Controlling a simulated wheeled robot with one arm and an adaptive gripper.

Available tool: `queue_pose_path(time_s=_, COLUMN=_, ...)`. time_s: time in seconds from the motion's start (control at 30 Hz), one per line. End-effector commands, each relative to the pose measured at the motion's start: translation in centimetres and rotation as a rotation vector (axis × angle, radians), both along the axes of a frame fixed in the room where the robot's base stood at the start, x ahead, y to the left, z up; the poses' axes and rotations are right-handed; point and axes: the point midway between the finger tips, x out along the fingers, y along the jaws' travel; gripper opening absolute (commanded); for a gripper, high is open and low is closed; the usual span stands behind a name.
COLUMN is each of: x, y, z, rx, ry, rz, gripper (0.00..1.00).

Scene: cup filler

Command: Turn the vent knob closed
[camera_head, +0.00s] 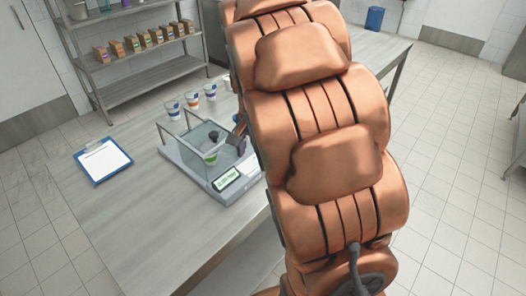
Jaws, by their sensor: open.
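A balance-like device (222,194) with a lit green display and a clear glass box (184,142) stands on the table. A small cup with green on it (210,155) is inside the box. A small dark knob-like part (215,136) shows at the box's upper part; I cannot tell for sure that it is the vent knob. My gripper (238,138) shows only in part at the box's right side, beside my copper-coloured arm. It is open. The arm hides much of it, and contact with the knob cannot be made out.
The grey table (130,220) also holds several paper cups (192,100) behind the device and a blue clipboard (102,160) at the left. A metal shelf (140,85) with small boxes stands at the back. The table's front left is clear.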

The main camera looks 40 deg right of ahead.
Motion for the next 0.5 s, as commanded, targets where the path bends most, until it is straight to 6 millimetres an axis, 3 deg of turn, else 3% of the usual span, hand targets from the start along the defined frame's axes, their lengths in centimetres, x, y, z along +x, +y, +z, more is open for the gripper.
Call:
queue_pose_path(time_s=0.2, x=4.5, y=-4.8, z=-1.1, rx=-0.009, ry=-0.021, rz=-0.201, gripper=0.73)
queue_pose_path(time_s=0.5, x=6.9, y=-7.4, z=-2.2, rx=-0.010, ry=-0.038, rz=-0.313, gripper=0.73)
